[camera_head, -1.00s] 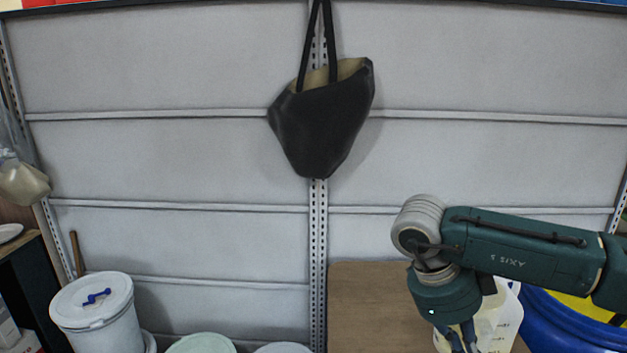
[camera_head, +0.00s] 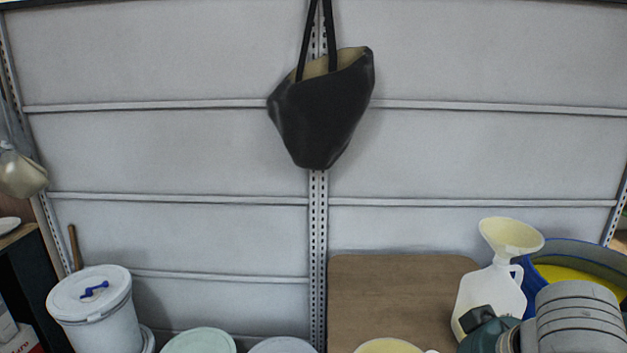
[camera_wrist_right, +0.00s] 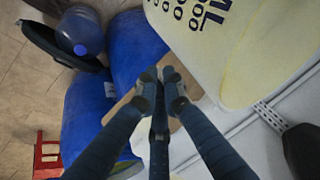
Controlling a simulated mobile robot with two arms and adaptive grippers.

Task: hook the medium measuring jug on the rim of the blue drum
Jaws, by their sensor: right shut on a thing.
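My right gripper (camera_wrist_right: 162,82) is shut on a pale, translucent measuring jug (camera_wrist_right: 225,35). Dark scale print shows on its wall at the top of the right wrist view, and the exact grip spot is hard to see. The jug's cream top (camera_head: 390,346) appears at the bottom edge of the head view, left of my right wrist. The blue drum (camera_head: 540,249) stands at the right, open, with yellow inside. The jug is apart from it, to its left. Part of the drum's rim is behind my arm. My left gripper is out of view.
A white jug-like bottle (camera_head: 490,292) with a cream funnel (camera_head: 510,236) in it stands just left of the blue drum. A brown board (camera_head: 395,290) leans on the wall. A lidded white bucket (camera_head: 100,320) stands at left. A black bag (camera_head: 322,115) hangs high.

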